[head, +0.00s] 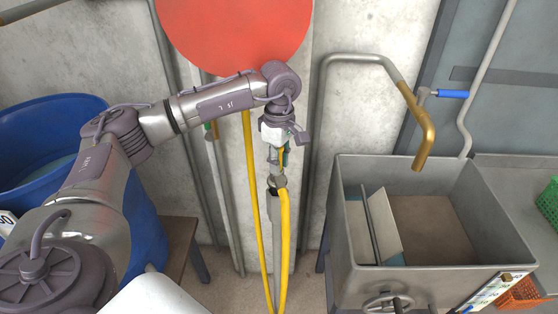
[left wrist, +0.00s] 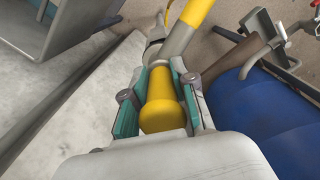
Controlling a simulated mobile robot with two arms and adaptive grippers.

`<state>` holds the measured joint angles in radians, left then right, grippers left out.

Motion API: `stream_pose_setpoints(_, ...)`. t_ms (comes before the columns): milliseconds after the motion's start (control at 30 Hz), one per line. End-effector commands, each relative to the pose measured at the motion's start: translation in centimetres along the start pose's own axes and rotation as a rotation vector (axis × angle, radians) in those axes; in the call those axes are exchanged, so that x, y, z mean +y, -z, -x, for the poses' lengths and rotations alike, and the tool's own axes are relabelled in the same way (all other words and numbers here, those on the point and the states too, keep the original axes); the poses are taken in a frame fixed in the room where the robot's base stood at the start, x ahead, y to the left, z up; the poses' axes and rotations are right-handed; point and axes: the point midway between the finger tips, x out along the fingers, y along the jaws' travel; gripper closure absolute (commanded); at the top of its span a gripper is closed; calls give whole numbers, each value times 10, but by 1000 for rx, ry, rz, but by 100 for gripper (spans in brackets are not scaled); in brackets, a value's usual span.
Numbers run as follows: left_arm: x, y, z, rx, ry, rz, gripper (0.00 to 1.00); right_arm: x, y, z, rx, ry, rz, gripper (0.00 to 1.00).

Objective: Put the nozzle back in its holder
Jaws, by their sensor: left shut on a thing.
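The nozzle (left wrist: 162,103) has a yellow body and a grey neck that runs into a yellow hose (head: 284,235). My left gripper (head: 278,152) is shut on the nozzle in front of the pale wall post; its teal pads lie on both sides of the yellow body in the left wrist view (left wrist: 160,95). Small grey and dark fittings (head: 277,184) show just below the gripper, at the top of the hose. I cannot tell which part there is the holder, or whether the nozzle touches it. My right gripper is not in view.
A red disc (head: 235,30) is on the wall above the gripper. A grey metal tank (head: 345,245) with a brass spout (head: 425,140) stands right. A blue barrel (head: 60,110) stands left, behind my arm. A second yellow hose run (head: 252,170) hangs beside the nozzle.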

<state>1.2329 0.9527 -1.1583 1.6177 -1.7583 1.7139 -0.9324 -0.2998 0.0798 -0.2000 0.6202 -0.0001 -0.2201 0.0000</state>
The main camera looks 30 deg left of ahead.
Motion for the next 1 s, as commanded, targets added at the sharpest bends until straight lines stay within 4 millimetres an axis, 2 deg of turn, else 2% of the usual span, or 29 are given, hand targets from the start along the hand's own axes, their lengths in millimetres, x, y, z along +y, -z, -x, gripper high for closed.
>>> stream_pose_setpoints(367, 0, 0, 0, -1, -1, 0, 100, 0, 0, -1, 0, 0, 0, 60)
stream_pose_setpoints(1000, 0, 0, -23, -1, 0, 0, 100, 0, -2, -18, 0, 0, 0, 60)
